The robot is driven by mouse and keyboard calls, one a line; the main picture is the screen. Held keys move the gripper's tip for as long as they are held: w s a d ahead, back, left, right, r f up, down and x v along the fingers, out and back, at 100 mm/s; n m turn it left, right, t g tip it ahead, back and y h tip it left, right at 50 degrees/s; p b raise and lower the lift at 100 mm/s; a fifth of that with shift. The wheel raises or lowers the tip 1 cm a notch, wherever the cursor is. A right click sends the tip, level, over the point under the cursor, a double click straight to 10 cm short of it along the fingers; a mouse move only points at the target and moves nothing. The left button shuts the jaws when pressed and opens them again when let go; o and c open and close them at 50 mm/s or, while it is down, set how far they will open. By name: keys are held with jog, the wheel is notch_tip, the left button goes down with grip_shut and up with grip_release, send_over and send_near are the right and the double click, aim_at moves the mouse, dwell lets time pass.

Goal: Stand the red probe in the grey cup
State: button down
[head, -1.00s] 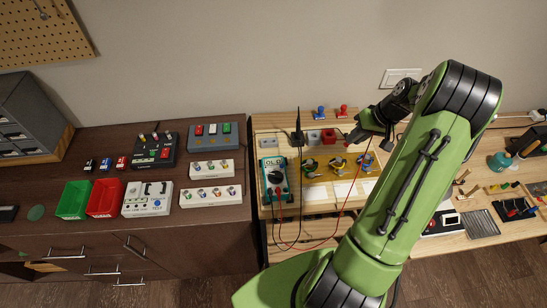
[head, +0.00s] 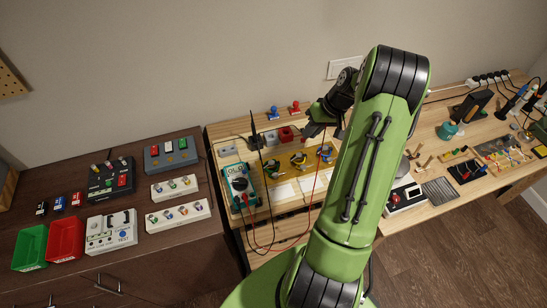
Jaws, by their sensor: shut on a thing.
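My gripper (head: 311,131) is shut, at the back of the light wooden bench, just right of the red cup (head: 286,134). A red lead rises from the meter (head: 239,184) to the gripper, so the red probe appears to be in its jaws; the probe itself is mostly hidden by the fingers. The grey cup (head: 270,139) stands left of the red cup, a short way left of the gripper and apart from it. A black probe (head: 255,130) stands upright just left of the grey cup.
Blue and red knobbed pieces (head: 273,112) stand behind the cups. Red and black leads loop over the bench's front.

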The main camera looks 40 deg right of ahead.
jog(key=w+a+f+g+h+p, duration=0.1)
jog(key=w+a+f, duration=0.1)
jog(key=w, duration=0.5)
jog(key=w+a+f+g+h+p, duration=0.1)
jog(key=w+a+f+g+h, duration=0.1)
jog(key=w, duration=0.5)
jog(key=shift+a, duration=0.55)
jog(key=shift+s+f, duration=0.1)
jog(key=shift+f, duration=0.1)
jog(key=shift+f+b, duration=0.35)
jog(key=shift+f+b, duration=0.85)
jog(key=shift+f, duration=0.3)
jog(key=c, duration=0.7)
grip_release()
